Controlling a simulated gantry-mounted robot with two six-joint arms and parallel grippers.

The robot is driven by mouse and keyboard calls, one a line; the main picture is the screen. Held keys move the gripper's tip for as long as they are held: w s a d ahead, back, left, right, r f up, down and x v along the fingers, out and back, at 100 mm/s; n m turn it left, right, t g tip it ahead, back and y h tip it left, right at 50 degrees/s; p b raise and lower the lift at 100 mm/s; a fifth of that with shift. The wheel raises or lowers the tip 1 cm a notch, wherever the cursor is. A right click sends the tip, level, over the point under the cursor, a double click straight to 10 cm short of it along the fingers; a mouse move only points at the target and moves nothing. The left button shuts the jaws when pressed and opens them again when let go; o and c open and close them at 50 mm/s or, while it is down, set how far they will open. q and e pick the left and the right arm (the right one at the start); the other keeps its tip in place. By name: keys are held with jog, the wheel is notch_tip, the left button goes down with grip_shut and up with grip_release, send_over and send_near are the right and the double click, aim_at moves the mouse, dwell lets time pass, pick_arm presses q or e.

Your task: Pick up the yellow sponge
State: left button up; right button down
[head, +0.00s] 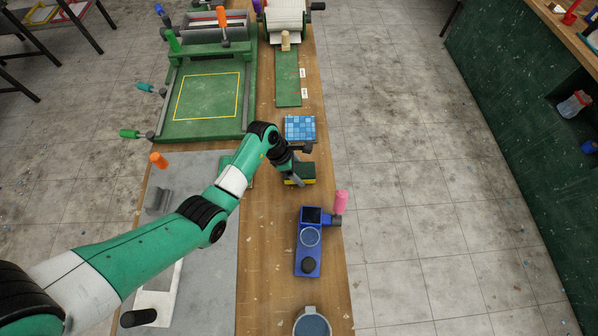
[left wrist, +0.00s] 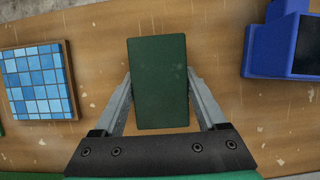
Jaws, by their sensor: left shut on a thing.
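The yellow sponge (head: 293,181) has a dark green top and shows yellow along its side in the head view. It lies on the wooden bench, just past the blue device. In the left wrist view only its dark green top (left wrist: 158,85) shows. My left gripper (head: 298,170) reaches it from above, and its two grey fingers (left wrist: 158,100) are shut on the long sides of the sponge. I cannot tell whether the sponge is lifted off the bench. My right gripper is not in view.
A blue mosaic tile sheet (head: 300,128) lies just beyond the sponge; it also shows in the left wrist view (left wrist: 39,82). A blue device (head: 308,262) with a pink handle (head: 341,201) stands nearer. A green press (head: 205,105) stands at the back left.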

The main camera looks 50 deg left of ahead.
aim_at(303, 170)
pick_arm(q)
notch_tip(303, 170, up, 4)
jog(key=shift+d+f+p, duration=0.1)
jog(key=shift+p, duration=0.6)
jog(key=s+d+r+p, duration=0.1)
jog(key=s+d+r, duration=0.2)
jog(key=s+d+r+p, duration=0.2)
jog(key=d+r, duration=0.1)
jog(key=d, duration=0.1)
jog(key=s+d+r+p, duration=0.1)
jog(key=s+d+r, duration=0.2)
jog(key=d, duration=0.1)
jog(key=shift+s, duration=0.3)
jog(key=o, duration=0.7)
jog(key=c, duration=0.5)
jog(key=shift+c, duration=0.2)
